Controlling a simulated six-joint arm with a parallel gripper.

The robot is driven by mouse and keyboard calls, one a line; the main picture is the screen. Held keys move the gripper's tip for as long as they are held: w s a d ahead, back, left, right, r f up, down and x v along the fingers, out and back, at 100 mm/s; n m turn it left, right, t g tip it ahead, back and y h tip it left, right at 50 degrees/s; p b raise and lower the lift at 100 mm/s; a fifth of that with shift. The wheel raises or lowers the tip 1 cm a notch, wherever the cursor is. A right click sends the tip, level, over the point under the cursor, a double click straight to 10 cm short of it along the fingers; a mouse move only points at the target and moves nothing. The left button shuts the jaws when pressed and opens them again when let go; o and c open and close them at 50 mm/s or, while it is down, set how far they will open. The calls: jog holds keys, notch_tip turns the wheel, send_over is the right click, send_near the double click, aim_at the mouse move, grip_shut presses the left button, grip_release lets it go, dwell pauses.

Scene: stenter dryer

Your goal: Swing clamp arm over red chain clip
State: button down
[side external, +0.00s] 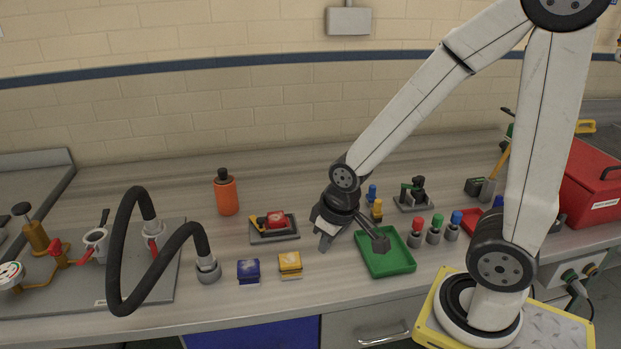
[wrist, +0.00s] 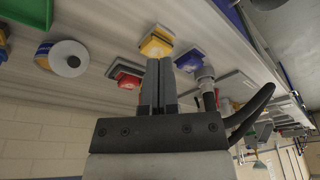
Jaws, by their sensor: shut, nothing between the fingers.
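The red chain clip (side external: 276,219) sits on a dark grey base plate (side external: 274,237) left of the arm's end. A small yellow part (side external: 257,223), which looks like the clamp arm, lies at the clip's left side; whether it overlaps the clip is too small to tell.
A yellow block (side external: 290,262) and a blue block (side external: 248,269) stand in front of the plate. An orange bottle (side external: 226,192) stands behind left. A black hose (side external: 125,250) arches at left. Bare bench lies behind the plate.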

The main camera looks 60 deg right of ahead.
jog(key=c, duration=0.7)
grip_release()
jog(key=shift+w, duration=0.1)
jog(key=shift+o, duration=1.1)
jog(key=shift+w+d+m, duration=0.1)
jog(key=shift+w+m, duration=0.15)
jog(key=shift+m, duration=0.15)
jog(key=m+y, duration=0.4)
jog(key=m, duration=2)
send_near(260, 219)
jog(key=shift+w+a+f, duration=0.1)
jog(key=shift+a+f, duration=0.15)
jog(key=shift+f, duration=0.05)
jog(key=shift+f, duration=0.15)
jog(key=shift+x, duration=3.85)
jog(key=shift+d, duration=0.1)
grip_shut()
